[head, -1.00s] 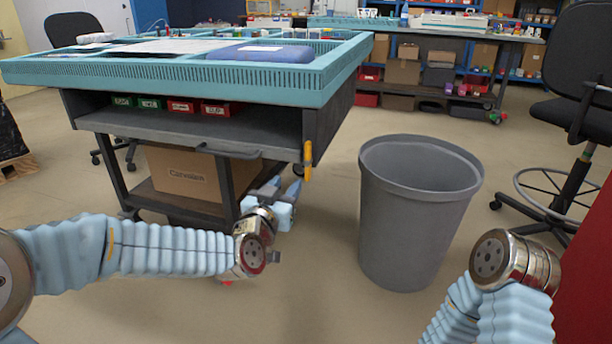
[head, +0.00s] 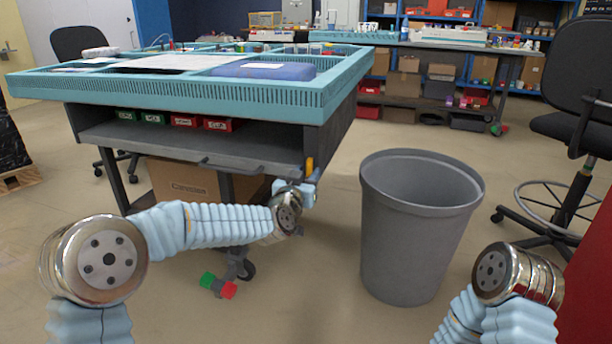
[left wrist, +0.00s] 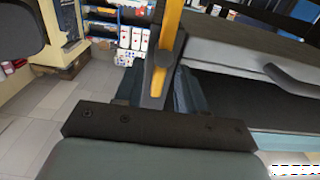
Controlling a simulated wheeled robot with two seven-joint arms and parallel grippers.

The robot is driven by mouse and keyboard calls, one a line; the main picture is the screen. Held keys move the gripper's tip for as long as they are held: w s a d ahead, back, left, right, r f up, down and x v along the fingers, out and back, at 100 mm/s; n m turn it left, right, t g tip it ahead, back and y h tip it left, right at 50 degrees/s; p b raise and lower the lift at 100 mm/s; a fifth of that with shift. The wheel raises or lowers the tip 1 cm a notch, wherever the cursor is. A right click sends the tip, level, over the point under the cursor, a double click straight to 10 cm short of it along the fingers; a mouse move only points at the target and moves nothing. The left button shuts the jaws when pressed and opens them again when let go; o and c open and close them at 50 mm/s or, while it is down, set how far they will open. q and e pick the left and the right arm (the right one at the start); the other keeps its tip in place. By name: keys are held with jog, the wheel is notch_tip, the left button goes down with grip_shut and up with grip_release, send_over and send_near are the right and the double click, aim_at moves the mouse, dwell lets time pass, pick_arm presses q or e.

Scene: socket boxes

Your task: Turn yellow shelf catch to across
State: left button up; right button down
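The yellow shelf catch (head: 309,167) is at the right front corner of the workbench's shelf, and its long side looks upright. Its lower part is hidden behind my left gripper in the head view. My left gripper (head: 304,190) is right at the catch. In the left wrist view the yellow catch (left wrist: 170,28) runs down between my spread left fingers (left wrist: 158,88), one on each side of it. I see no clear grip on it. My right arm is at the lower right of the head view, with its gripper out of frame.
The shelf (head: 160,139) has a dark handle (head: 235,168) along its front, and small green and red bins inside. A cardboard box (head: 185,181) sits below. A grey bin (head: 415,235) stands right of the bench, with floor between.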

pick_arm(q)
grip_shut()
jog(key=shift+d+m, duration=0.1)
jog(key=shift+m, duration=0.3)
jog(key=m+b, duration=0.1)
jog(key=m, duration=0.4)
jog(key=d+f+m+b, duration=0.1)
jog(key=m, duration=0.5)
jog(key=f+m+b, duration=0.1)
jog(key=m, duration=0.5)
jog(key=shift+s+d, duration=0.35)
jog(key=shift+d, duration=0.05)
jog(key=shift+f, duration=0.1)
grip_release()
